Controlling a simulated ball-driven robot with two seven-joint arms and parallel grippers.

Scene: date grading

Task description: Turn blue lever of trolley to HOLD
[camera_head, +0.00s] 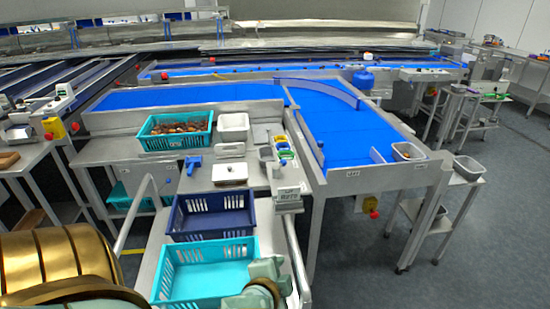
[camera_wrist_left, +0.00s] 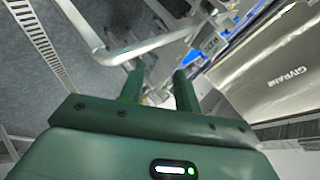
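The trolley (camera_head: 150,268) stands at the front in the head view, with a tubular metal rail (camera_head: 131,214). A navy crate (camera_head: 212,237) and an empty turquoise crate (camera_head: 161,283) are on it. I cannot make out its blue lever in either view. My left gripper shows in the left wrist view (camera_wrist_left: 159,76), dark green, its two fingers apart with nothing between them. A bent metal tube (camera_wrist_left: 150,47) lies just beyond the fingertips; I cannot tell whether they touch. Pale green arm parts cover a corner of the turquoise crate. My right gripper is not identifiable.
Behind the trolley is a steel bench (camera_head: 120,151) with a turquoise crate of dates (camera_head: 148,144), a white tub (camera_head: 233,125) and a blue handheld tool (camera_head: 193,163). A blue conveyor (camera_head: 345,130) stands to the right. Open grey floor (camera_head: 450,260) lies at right.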

